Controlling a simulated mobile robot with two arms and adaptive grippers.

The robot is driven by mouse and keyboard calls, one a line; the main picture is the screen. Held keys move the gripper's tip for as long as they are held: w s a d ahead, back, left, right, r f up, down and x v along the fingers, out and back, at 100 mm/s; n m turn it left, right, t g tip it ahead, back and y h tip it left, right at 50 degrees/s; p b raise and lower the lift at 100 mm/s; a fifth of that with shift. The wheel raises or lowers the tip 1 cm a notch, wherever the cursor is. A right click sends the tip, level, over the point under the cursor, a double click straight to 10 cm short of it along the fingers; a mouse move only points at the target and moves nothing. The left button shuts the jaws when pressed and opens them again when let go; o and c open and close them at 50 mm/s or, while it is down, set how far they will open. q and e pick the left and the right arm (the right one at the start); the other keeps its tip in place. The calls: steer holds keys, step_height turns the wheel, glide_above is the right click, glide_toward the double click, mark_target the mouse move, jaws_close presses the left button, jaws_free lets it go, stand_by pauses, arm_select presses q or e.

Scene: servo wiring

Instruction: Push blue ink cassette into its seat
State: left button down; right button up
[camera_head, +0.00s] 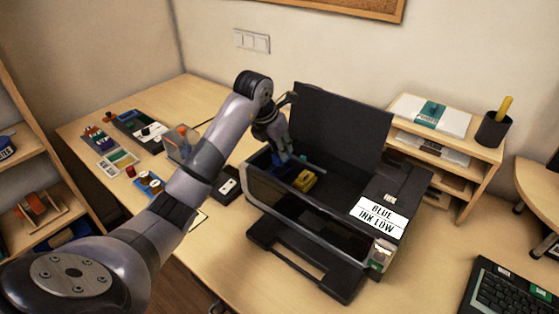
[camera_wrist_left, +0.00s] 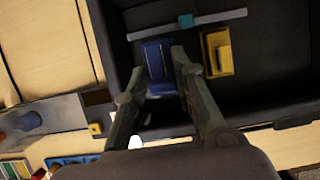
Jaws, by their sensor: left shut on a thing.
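The open black printer (camera_head: 300,222) stands on the desk with its lid raised. My left gripper (camera_head: 280,150) reaches down into it from above. In the left wrist view my left gripper (camera_wrist_left: 159,76) has its two fingers on either side of the blue ink cassette (camera_wrist_left: 160,60) and is shut on it. In the head view only a little of the blue cassette (camera_head: 279,160) shows below the fingers. The yellow cassette (camera_head: 304,181) sits just to its right, also in the wrist view (camera_wrist_left: 218,53). I cannot tell how deep the blue cassette sits. My right gripper is not in view.
A pale rail with a teal slider (camera_wrist_left: 186,20) runs across the printer interior beyond the cassettes. A paper shelf (camera_head: 440,140) stands right.

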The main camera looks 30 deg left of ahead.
mark_target(279, 161)
arm_select(q)
steer(key=shift+f, duration=0.55)
step_height(279, 161, down, 4)
steer(key=shift+r, duration=0.1)
steer(key=c, duration=1.3)
jaws_free()
steer(key=shift+c, duration=0.2)
steer(key=v, duration=1.2)
steer(key=shift+b, duration=0.45)
